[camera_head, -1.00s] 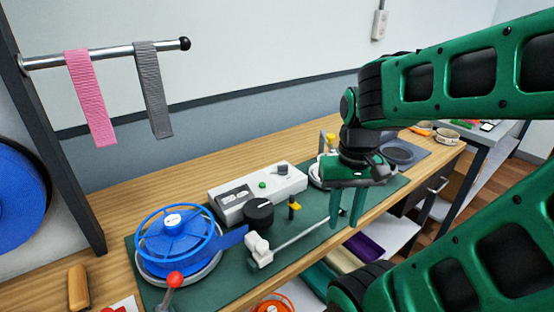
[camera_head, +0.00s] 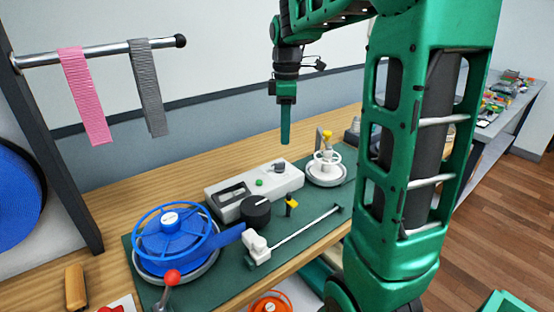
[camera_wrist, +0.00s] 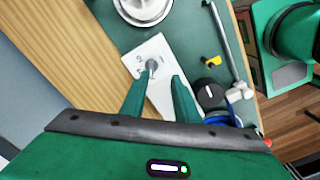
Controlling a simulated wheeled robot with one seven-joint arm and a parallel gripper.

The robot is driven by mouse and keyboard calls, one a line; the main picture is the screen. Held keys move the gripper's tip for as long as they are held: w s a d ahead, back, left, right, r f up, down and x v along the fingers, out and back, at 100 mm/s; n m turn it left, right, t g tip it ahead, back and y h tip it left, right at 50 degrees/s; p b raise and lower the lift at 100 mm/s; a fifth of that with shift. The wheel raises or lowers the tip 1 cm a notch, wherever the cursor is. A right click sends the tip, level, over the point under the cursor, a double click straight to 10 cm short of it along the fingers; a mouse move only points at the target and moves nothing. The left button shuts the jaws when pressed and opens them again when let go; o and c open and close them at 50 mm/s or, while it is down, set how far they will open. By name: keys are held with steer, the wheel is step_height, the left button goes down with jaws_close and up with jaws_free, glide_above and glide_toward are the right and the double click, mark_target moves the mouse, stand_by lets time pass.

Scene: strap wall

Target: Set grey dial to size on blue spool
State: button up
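The grey dial (camera_head: 279,167) is on the right end of the top of a white box (camera_head: 232,207) on a green mat; it also shows in the wrist view (camera_wrist: 151,66) beyond my fingertips. Small marks lie around it, too small to read. The blue spool (camera_head: 176,233) sits at the left of the mat, with a white label (camera_head: 170,217) on its hub that I cannot read. My gripper (camera_head: 285,141) points down above the dial, apart from it. In the wrist view its two fingers (camera_wrist: 158,80) are spread with nothing between them.
A black knob (camera_head: 256,210), a yellow-topped peg (camera_head: 291,205) and a white slider on a metal rod (camera_head: 305,228) stand in front of the box. A small white reel (camera_head: 325,171) is right of it. Pink (camera_head: 86,98) and grey straps (camera_head: 149,90) hang at upper left.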

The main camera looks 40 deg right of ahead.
mark_target(280, 166)
steer(key=shift+n, duration=0.9)
steer(key=f, duration=0.3)
steer(key=w+f, duration=0.1)
steer(key=f, duration=0.3)
steer(key=w+f, duration=0.1)
steer(key=f, duration=0.2)
steer(key=shift+w+f, duration=0.25)
steer(key=shift+f, duration=0.1)
jaws_close()
